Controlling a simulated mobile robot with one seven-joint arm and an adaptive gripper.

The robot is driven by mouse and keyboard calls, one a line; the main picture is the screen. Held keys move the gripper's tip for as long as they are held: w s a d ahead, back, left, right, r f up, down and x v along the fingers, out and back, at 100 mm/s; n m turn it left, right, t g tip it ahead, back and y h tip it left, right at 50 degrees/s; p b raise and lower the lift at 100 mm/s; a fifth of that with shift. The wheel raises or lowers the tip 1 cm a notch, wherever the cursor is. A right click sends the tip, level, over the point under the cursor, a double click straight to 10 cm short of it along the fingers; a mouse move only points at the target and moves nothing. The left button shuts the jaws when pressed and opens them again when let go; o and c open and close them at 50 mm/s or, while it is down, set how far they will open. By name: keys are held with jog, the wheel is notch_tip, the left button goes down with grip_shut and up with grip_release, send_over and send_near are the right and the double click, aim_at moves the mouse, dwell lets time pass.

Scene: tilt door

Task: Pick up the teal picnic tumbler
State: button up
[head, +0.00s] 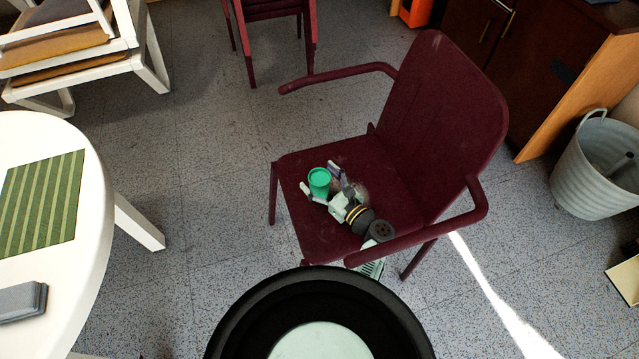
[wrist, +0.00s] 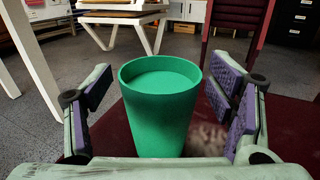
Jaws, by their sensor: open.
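The teal tumbler (head: 319,181) stands upright on the seat of the dark red armchair (head: 295,170). In the wrist view the tumbler (wrist: 161,110) is large and central, between the two open fingers. My gripper (head: 322,187) is open at seat height, with its fingers on either side of the tumbler. In the wrist view gaps show between the tumbler and the finger pads of my gripper (wrist: 165,105), so it is not gripped. The tumbler's base is partly hidden by the gripper body.
A blurred brownish object (wrist: 208,137) lies on the seat right of the tumbler. The chair's armrests (head: 440,232) flank the seat. A white round table (head: 95,200) with a green striped mat (head: 42,205) stands left. A metal bucket (head: 592,170) stands right. Floor between table and chair is clear.

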jog(key=shift+c, duration=0.5)
jog(key=c, duration=1.2)
jog(key=shift+o, duration=0.2)
jog(key=shift+r, duration=0.1)
